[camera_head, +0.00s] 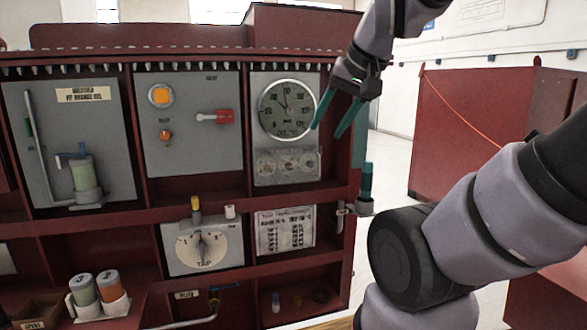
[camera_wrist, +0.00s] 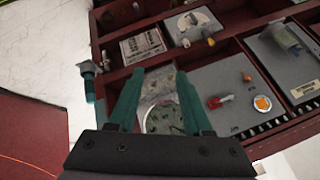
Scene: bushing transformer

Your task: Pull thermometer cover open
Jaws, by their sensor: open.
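The thermometer cover is a round, clear-faced dial with a pale rim (camera_head: 288,109), set in the upper right panel of the red cabinet. It looks closed over the dial face. It also shows in the wrist view as a round dial (camera_wrist: 163,118) between and beyond the fingers, partly hidden by them. My gripper (camera_head: 331,124) has two green fingers, spread apart and empty. In the head view it is at the right side of the dial, with one fingertip near the rim; I cannot tell if it touches. The fingers also show in the wrist view (camera_wrist: 160,78).
A red switch handle (camera_head: 217,116) and an orange button (camera_head: 160,96) are on the panel left of the dial. A teal-topped fitting (camera_head: 366,188) stands out at the cabinet's right edge, below my gripper. A red cabinet (camera_head: 480,125) stands further right.

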